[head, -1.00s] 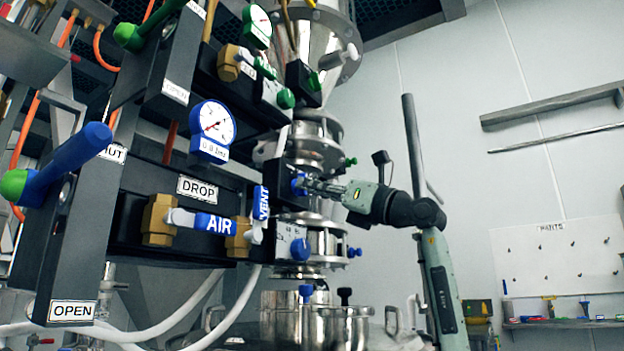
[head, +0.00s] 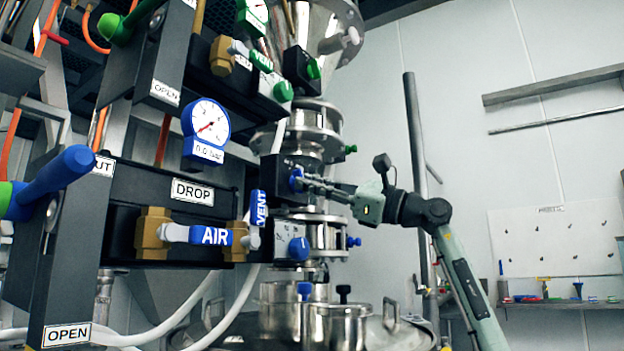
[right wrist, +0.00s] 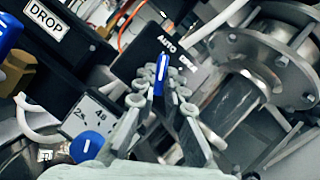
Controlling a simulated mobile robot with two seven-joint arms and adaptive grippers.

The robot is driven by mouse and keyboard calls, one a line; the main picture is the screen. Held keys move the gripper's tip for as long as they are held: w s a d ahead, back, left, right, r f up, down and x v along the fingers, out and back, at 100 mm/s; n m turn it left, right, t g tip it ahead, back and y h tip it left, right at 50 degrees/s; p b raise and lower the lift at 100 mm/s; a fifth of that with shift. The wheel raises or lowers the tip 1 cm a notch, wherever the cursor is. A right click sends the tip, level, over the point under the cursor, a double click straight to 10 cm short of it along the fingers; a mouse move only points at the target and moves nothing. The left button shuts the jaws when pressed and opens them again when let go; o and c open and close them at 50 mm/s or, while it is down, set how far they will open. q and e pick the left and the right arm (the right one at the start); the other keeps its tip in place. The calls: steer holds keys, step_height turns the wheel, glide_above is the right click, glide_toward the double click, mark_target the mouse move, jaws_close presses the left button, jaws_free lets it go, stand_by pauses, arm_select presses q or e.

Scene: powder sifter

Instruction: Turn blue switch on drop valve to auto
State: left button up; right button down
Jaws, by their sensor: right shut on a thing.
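The blue switch (head: 295,179) is on the dark valve box (head: 286,168) right of the DROP panel (head: 140,195). In the right wrist view the blue switch (right wrist: 162,72) sits between my fingertips, with a white line on its face. The labels AUTO (right wrist: 167,43) and one that seems to read OPEN (right wrist: 186,64) are on the box beside it. The line runs roughly up the picture; which label it marks is hard to tell. My right gripper (head: 305,182) is shut on the switch; it also shows in the wrist view (right wrist: 161,78). My left gripper is out of view.
A blue knob (head: 298,249) on a grey dial plate is just below the gripper. The blue AIR handle (head: 211,236) and VENT handle (head: 258,207) stand to the left. Steel pipe flanges (head: 325,232) are close by. Open space lies to the right.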

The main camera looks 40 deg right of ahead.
stand_by(0.4)
steer(key=c, duration=1.6)
jaws_free()
steer(key=shift+w+f, duration=0.1)
steer(key=shift+w, duration=0.05)
steer(key=v, duration=1.2)
